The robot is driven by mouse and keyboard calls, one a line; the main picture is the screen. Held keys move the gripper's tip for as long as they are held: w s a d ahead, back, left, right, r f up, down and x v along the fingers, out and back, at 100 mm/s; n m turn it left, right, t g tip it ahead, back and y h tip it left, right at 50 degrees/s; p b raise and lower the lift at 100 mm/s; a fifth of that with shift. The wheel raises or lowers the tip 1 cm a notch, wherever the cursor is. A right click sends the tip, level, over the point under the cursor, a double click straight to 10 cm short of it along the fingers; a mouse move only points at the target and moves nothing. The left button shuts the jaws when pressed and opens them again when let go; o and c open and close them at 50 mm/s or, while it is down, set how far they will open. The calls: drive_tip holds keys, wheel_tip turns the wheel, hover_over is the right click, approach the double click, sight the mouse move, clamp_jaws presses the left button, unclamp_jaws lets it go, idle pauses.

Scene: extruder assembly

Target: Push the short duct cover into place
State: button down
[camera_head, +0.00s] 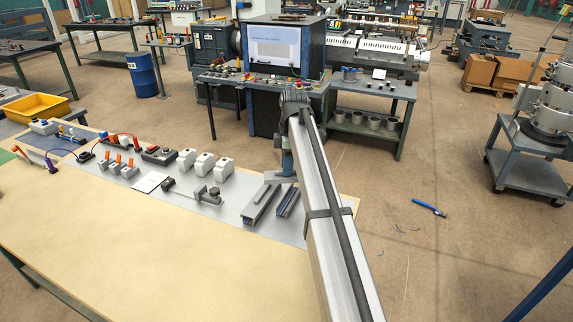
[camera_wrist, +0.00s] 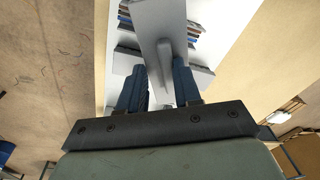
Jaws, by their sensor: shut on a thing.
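My gripper (camera_wrist: 158,88) has its two dark blue fingers shut on a light grey piece (camera_wrist: 158,22), which seems to be the short duct cover. The piece runs up the wrist view from between the fingers. Grey and dark slotted duct parts (camera_wrist: 192,38) show beneath and beside it. I cannot tell whether the cover touches a duct. In the head view, a longer grey duct (camera_head: 258,205) and a shorter dark-slotted duct (camera_head: 288,201) lie side by side on the grey panel (camera_head: 225,213).
White blocks (camera_head: 203,166), a rail with grey fittings (camera_head: 205,194), a white plate (camera_head: 150,182) and orange-topped parts (camera_head: 113,164) sit on the panel left of the ducts. A yellow bin (camera_head: 36,107) stands at the far left. The tan table front (camera_head: 130,245) is clear.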

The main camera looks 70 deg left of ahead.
drive_tip(key=n, duration=0.7)
drive_tip(key=shift+s+d+t, duration=0.1)
drive_tip(key=shift+d+t, duration=0.2)
drive_tip(key=n, duration=0.5)
drive_tip(key=shift+d+h, duration=0.1)
drive_tip(key=shift+h, duration=0.2)
drive_tip(key=shift+f, duration=2.9)
drive_tip(key=shift+f, duration=0.45)
drive_tip(key=shift+r, duration=0.15)
drive_tip(key=shift+r, duration=0.6)
